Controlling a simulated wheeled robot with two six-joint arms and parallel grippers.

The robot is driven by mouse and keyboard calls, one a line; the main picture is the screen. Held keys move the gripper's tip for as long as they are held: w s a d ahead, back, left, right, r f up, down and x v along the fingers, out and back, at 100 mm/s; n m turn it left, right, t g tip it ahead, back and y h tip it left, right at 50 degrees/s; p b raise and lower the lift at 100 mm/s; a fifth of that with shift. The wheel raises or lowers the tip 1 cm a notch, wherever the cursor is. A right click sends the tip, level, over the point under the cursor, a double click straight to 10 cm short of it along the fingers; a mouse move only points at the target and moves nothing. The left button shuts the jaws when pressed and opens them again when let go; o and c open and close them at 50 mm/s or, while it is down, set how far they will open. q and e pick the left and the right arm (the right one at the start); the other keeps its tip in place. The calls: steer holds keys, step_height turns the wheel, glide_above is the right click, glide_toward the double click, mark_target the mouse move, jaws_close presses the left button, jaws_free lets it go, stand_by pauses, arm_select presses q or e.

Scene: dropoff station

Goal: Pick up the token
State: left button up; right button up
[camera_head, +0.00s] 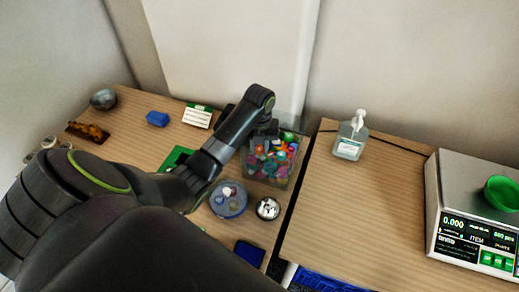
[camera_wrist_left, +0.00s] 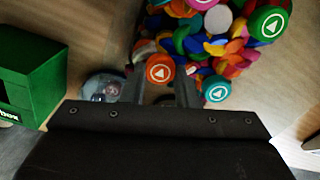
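Many coloured tokens lie heaped in a clear-walled bin (camera_head: 247,172) on the left table. In the wrist view an orange round token (camera_wrist_left: 160,68) with a white triangle mark shows between my left fingertips. A green token (camera_wrist_left: 270,24) and a teal token (camera_wrist_left: 216,89) with similar marks lie to its right. My left gripper (camera_head: 264,132) is over the far part of the bin, pointing down. In the wrist view its fingers (camera_wrist_left: 159,84) stand apart, with gaps beside the orange token. Whether they touch it is unclear. My right gripper is not in view.
A round dish (camera_head: 229,199) and a small bowl of white pieces (camera_head: 268,208) stand near the bin. A sanitizer bottle (camera_head: 348,143) and a scale (camera_head: 478,232) with a green bowl (camera_head: 503,193) are on the right table (camera_head: 350,215), whose middle is clear. A dark gap separates the tables.

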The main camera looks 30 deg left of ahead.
mark_target(259, 149)
arm_select(q)
steer(key=c, duration=0.4)
steer(key=shift+o, duration=0.2)
steer(key=shift+r, duration=0.3)
step_height(259, 149, up, 5)
steer(key=shift+f+b, duration=0.1)
steer(key=shift+b, duration=0.3)
steer(key=shift+r+p, duration=2.35)
steer(key=shift+p, duration=0.3)
